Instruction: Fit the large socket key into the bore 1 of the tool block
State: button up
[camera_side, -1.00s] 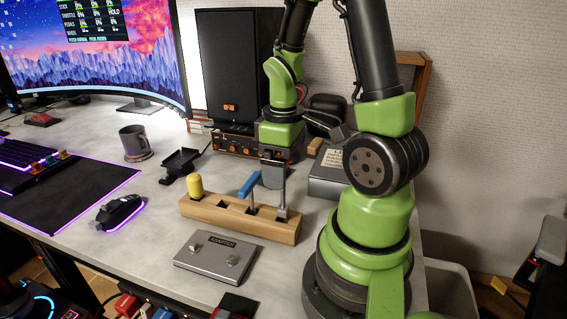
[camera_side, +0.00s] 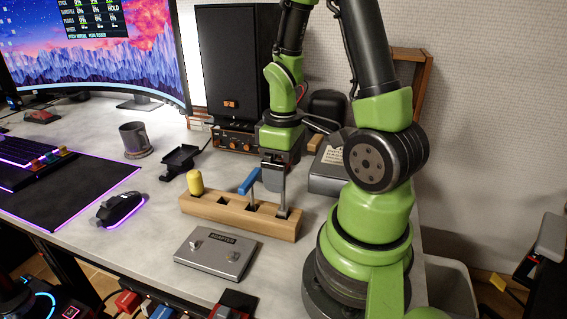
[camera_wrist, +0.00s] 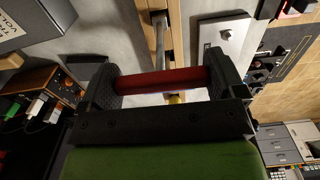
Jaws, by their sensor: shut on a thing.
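My gripper (camera_side: 275,172) is shut on the red handle (camera_wrist: 165,82) of a socket key, which lies crosswise between the two dark fingers in the wrist view. The key's grey shaft (camera_side: 283,190) hangs upright below the gripper in the side view. Its lower end meets the right end of the wooden tool block (camera_side: 225,213); how deep it sits cannot be told. A blue-handled key (camera_side: 249,181) and a yellow-handled tool (camera_side: 195,182) stand in the block farther left. The wrist view also shows the block (camera_wrist: 167,42) beyond the handle. No bore number is readable.
A grey adapter plate (camera_side: 205,262) lies in front of the block. A black phone-like stand (camera_side: 180,160), a mug (camera_side: 135,140) and a mouse (camera_side: 120,208) are left of it. A speaker (camera_side: 232,70) and a grey box (camera_side: 327,178) stand behind.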

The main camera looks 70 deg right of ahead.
jog(key=shift+f, duration=1.55)
jog(key=o, duration=0.7)
jog(key=shift+r, duration=0.15)
jog(key=shift+r, duration=4.9)
